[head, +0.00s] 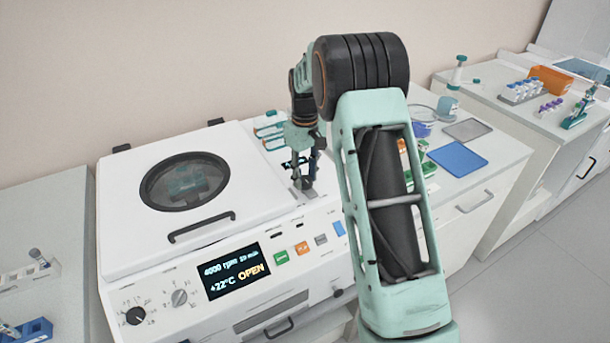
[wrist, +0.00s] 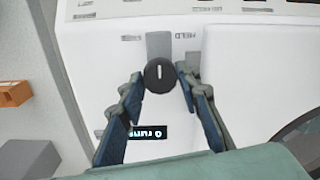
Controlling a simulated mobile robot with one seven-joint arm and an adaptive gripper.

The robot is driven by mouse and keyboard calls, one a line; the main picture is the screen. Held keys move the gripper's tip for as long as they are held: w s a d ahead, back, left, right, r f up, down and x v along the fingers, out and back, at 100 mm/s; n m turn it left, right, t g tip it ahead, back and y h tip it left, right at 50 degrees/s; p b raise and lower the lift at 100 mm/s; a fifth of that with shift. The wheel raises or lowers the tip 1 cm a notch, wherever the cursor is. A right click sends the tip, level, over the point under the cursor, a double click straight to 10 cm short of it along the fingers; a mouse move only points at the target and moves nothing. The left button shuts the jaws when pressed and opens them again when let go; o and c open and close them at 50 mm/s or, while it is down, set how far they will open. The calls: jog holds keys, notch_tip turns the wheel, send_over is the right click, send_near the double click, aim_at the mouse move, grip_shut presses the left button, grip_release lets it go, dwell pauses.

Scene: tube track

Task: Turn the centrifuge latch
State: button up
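The white centrifuge (head: 120,225) stands with its lid (head: 125,190) down, and its display (head: 237,270) reads OPEN. The latch, a round black knob with a white line (wrist: 159,75), shows in the wrist view on a grey plate (wrist: 159,45). The white line runs up and down the picture. My gripper (head: 303,180) points down over the right side of the centrifuge top. In the wrist view, my gripper's fingers (wrist: 160,80) are apart, one on each side of the knob, with little or no gap; contact is unclear. The head view does not show the knob clearly.
The lid handle (head: 202,228) and window (head: 183,182) lie left of my gripper. Tube racks stand behind my gripper and at the lower left (head: 27,270). A blue tray (head: 457,160) lies on the right bench. My arm hides part of the bench.

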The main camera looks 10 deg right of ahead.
jog(key=shift+c, duration=1.1)
jog(key=shift+m, duration=0.3)
jog(key=m, duration=0.3)
jog(key=shift+m, duration=0.3)
jog(key=m, duration=0.4)
jog(key=shift+r+m, duration=0.1)
jog(key=shift+m, duration=0.2)
jog(key=m, duration=0.9)
jog(key=shift+w, duration=0.1)
jog(key=o, duration=1.1)
